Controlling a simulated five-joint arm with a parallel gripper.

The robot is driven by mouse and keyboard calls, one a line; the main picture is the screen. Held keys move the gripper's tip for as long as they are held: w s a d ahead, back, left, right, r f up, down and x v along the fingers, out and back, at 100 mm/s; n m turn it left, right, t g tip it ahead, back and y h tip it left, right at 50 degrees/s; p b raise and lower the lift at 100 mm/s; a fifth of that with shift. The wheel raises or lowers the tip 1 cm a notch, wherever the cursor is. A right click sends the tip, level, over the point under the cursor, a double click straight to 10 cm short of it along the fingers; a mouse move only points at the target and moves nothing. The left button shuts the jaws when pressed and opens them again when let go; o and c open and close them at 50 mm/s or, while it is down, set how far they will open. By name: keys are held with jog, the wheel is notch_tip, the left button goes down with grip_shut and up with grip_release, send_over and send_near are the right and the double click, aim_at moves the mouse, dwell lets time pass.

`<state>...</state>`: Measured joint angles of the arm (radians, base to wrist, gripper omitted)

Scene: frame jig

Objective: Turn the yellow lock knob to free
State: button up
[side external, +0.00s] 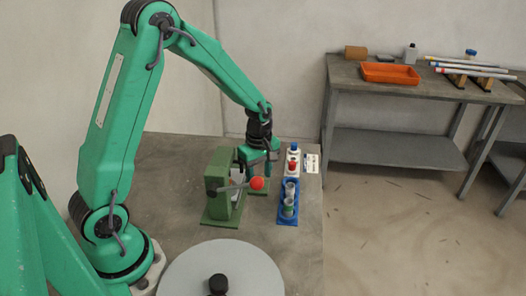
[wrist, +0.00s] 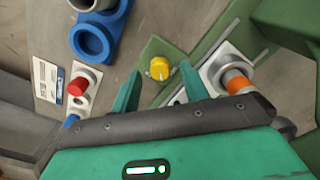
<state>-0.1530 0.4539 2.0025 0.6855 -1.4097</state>
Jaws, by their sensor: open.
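The yellow lock knob (wrist: 159,68) sits on a green base plate (wrist: 152,50) in the wrist view. A small pale pointer or tab shows at its left side, too small to read its setting. In the side external view the knob is hidden behind the jig and my gripper. My gripper (wrist: 160,84) is open and empty. Its two green fingers point toward the knob, one on each side, and the knob appears just past the fingertips. I cannot tell their height above it. My gripper (side external: 262,163) also shows in the side external view, just behind the green jig (side external: 220,180).
A red ball lever (side external: 257,183) sticks out from the jig. A blue rack (side external: 288,219) with cups stands to its right, near a red button (wrist: 77,86). A metal cylinder with an orange band (wrist: 240,84) is right of my gripper. A grey disc (side external: 215,275) lies in front.

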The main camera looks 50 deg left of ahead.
jog(key=shift+f, duration=0.6)
grip_shut()
jog(key=shift+m, duration=0.5)
jog(key=m, duration=0.8)
jog(key=shift+r, duration=0.1)
